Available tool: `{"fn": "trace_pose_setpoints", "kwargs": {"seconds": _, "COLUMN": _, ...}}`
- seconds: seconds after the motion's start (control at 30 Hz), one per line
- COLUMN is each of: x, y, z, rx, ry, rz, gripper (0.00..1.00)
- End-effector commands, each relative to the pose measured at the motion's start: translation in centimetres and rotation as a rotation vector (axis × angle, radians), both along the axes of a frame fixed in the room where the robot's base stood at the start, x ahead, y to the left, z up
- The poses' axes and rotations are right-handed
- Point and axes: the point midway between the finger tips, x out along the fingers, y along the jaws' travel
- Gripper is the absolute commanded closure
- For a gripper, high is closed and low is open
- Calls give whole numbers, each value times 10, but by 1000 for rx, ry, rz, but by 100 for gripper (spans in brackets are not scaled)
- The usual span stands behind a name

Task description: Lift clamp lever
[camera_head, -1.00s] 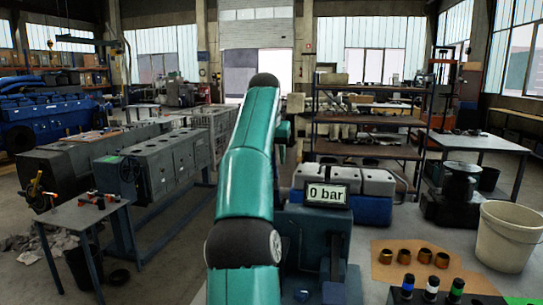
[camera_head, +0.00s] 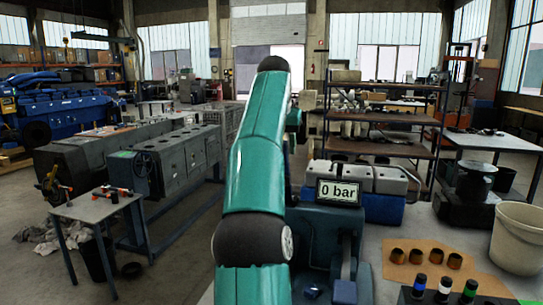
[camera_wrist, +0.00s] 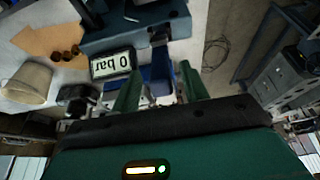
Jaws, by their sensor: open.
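The blue test stand (camera_head: 318,240) with its "0 bar" display (camera_head: 339,192) stands just right of my arm in the head view. In the wrist view the display (camera_wrist: 111,64) lies left of my gripper (camera_wrist: 160,66). The gripper's two green fingers are apart, with nothing held. A blue upright part (camera_wrist: 161,68), possibly the clamp lever, shows between or behind the fingers; I cannot tell whether they touch it. In the head view my gripper is hidden behind my arm.
A small table (camera_head: 98,208) with tools stands at left. Open floor lies between it and my arm.

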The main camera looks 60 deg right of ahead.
Motion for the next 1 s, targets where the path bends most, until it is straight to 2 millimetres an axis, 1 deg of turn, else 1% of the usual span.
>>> {"fn": "trace_pose_setpoints", "kwargs": {"seconds": 0.27, "x": -4, "y": 29, "z": 0, "rx": 0, "ry": -2, "rz": 5, "gripper": 55}}
{"fn": "trace_pose_setpoints", "kwargs": {"seconds": 0.7, "x": -14, "y": 88, "z": 0, "rx": 0, "ry": -3, "rz": 6, "gripper": 55}}
{"fn": "trace_pose_setpoints", "kwargs": {"seconds": 0.83, "x": -15, "y": 98, "z": -1, "rx": 0, "ry": -2, "rz": 4, "gripper": 55}}
{"fn": "trace_pose_setpoints", "kwargs": {"seconds": 1.0, "x": -17, "y": 102, "z": -1, "rx": -1, "ry": 0, "rz": 2, "gripper": 55}}
